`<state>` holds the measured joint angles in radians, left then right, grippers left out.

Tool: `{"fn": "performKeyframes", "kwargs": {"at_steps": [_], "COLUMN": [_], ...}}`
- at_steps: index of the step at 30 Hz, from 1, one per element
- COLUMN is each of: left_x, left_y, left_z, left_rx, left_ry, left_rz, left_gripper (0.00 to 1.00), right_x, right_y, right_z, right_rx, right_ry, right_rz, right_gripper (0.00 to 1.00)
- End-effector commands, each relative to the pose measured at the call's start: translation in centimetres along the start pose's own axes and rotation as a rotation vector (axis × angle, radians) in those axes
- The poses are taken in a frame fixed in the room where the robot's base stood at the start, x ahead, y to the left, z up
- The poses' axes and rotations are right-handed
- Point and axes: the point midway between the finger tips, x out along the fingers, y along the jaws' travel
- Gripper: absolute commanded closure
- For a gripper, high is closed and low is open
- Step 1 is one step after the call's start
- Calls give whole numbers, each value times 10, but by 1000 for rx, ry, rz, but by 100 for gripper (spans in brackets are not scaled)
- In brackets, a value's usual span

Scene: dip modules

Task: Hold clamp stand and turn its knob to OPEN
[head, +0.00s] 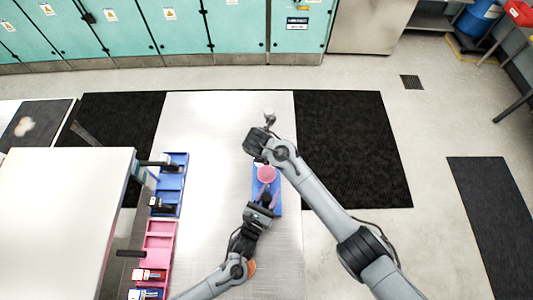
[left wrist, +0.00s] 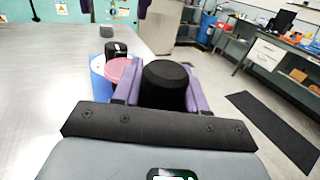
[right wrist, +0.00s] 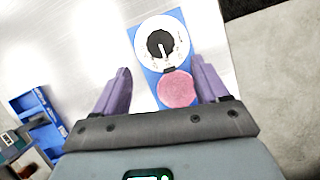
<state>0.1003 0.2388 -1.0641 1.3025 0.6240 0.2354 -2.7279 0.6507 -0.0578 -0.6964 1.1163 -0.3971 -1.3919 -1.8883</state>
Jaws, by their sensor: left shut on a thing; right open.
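The clamp stand has a blue base (head: 277,205), a pink disc (head: 266,174) and, at its far end, a white dial (right wrist: 149,56) with a black knob (right wrist: 160,42). The pink disc (right wrist: 177,89) and blue base (right wrist: 140,36) also show in the right wrist view. My left gripper (head: 266,192) is shut on the stand's black round post (left wrist: 165,84) at the near end. My right gripper (right wrist: 164,82) is open above the stand. Its fingers are spread around the pink disc in that view, with the knob farther ahead. In the head view, the right arm hides most of the dial.
Blue trays (head: 172,170) and pink trays (head: 157,248) with small modules stand at the left beside a white cabinet (head: 60,215). A small grey object (head: 270,117) stands beyond my right gripper. The metal table (head: 205,125) is clear around the stand.

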Motion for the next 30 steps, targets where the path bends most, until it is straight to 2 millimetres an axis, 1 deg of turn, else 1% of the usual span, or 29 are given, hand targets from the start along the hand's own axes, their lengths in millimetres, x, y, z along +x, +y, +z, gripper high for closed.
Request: {"fn": "performKeyframes", "kwargs": {"at_steps": [9,15,23,30], "left_x": [-1,-1,-1,-1], "left_y": [0,0,0,0], "left_z": [-2,-2,-2,-2], "left_rx": [1,1,1,1], "left_ry": [4,4,4,4], "left_rz": [0,0,0,0], "left_gripper": [100,100,100,100], "right_x": [51,77,95,102], "right_y": [0,0,0,0], "right_z": [0,1,1,0], "right_rx": [2,4,6,5], "right_ry": [1,-1,1,-1], "right_rz": [-2,-1,1,0], "right_gripper": [26,26,26,26]}}
